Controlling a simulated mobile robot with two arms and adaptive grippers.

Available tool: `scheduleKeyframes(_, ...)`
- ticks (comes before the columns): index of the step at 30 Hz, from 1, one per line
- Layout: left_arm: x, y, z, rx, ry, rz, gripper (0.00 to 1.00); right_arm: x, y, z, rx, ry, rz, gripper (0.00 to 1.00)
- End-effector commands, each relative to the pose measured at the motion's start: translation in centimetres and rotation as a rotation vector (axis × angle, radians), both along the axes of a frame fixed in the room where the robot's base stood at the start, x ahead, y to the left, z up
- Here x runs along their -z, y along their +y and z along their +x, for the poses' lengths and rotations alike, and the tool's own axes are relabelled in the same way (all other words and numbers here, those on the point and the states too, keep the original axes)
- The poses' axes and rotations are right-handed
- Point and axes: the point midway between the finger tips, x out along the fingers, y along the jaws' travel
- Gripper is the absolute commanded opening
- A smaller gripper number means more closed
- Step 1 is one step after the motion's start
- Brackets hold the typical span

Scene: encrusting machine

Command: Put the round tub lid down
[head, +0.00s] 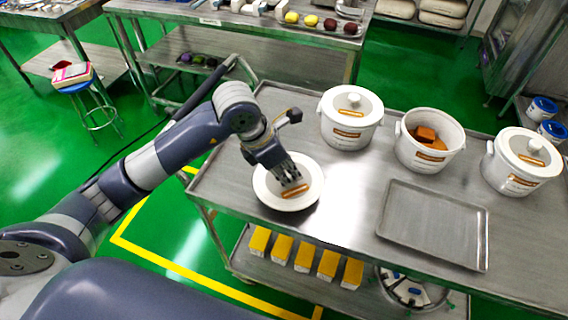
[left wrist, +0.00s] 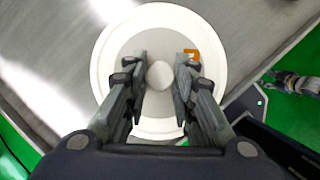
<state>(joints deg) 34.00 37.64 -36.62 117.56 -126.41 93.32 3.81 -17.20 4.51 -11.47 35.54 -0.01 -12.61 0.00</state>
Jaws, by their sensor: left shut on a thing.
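The round tub lid (head: 265,193) is a white disc with a central knob and an orange label. It is level at the left end of the steel table (head: 345,215), on or just above the top; I cannot tell which. My left gripper (head: 290,180) comes down over it, shut on the knob. In the left wrist view the lid (left wrist: 112,60) lies under my left gripper (left wrist: 161,75), its knob between the fingers. A dark part at the right edge there may be my right gripper (left wrist: 293,83); its fingers are unclear.
An open white tub (head: 405,155) with orange contents stands between two lidded tubs (head: 348,128) (head: 505,170). An empty metal tray (head: 435,225) lies to the right. Yellow boxes (head: 282,248) are on the shelf below. The table is bare between lid and tray.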

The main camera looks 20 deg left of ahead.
Motion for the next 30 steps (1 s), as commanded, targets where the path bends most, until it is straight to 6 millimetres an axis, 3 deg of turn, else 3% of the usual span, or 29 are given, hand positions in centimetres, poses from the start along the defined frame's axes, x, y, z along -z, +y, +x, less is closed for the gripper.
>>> scheduleKeyframes(3,0.0,0.8,1.8,-0.003,0.0,-0.002,0.01,-0.7,-0.1,0.0,0.0,0.001,-0.001,0.4)
scheduleKeyframes(7,0.2,1.2,2.8,0.0,-0.001,-0.001,0.01,-0.8,-0.2,0.0,-0.001,0.001,-0.002,0.4)
scheduleKeyframes(11,0.7,1.3,2.9,0.001,0.002,-0.001,0.01,-1.1,-0.3,0.0,-0.001,0.0,-0.003,0.4)
scheduleKeyframes(18,3.5,1.3,2.8,0.0,0.003,-0.001,0.01,-2.1,-0.3,0.0,-0.001,0.0,-0.003,0.4)
scheduleKeyframes(29,4.2,1.3,2.9,0.001,-0.002,0.0,0.01,-1.6,-0.2,0.0,-0.001,0.0,-0.003,0.4)
scheduleKeyframes(30,4.2,1.3,2.9,0.001,-0.002,0.0,0.27,-1.6,-0.2,0.0,-0.001,0.0,-0.003,0.4)
